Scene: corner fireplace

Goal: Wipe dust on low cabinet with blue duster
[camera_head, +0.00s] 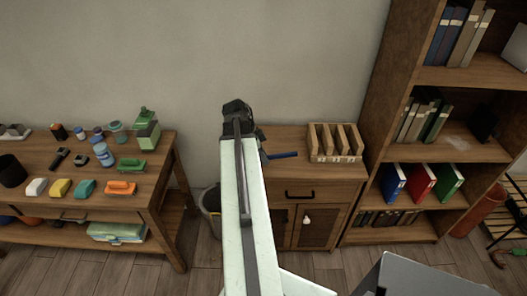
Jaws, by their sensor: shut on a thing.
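The low cabinet (330,171) stands against the wall right of centre, with a wooden top, a drawer and doors below. My gripper (258,136) is at the far end of my pale arm, over the left part of the cabinet top. It is shut on the blue duster, and a blue length of the duster (283,155) sticks out to the right, low over the top. The rest of the duster and the fingertips are hidden behind my arm. I cannot tell whether the duster touches the surface, and no dust can be made out.
A wooden slotted rack (335,143) stands at the back right of the cabinet top. A tall bookshelf (391,63) rises to the right. A table (150,190) with bottles and sponges is on the left. A bin (211,204) stands between table and cabinet.

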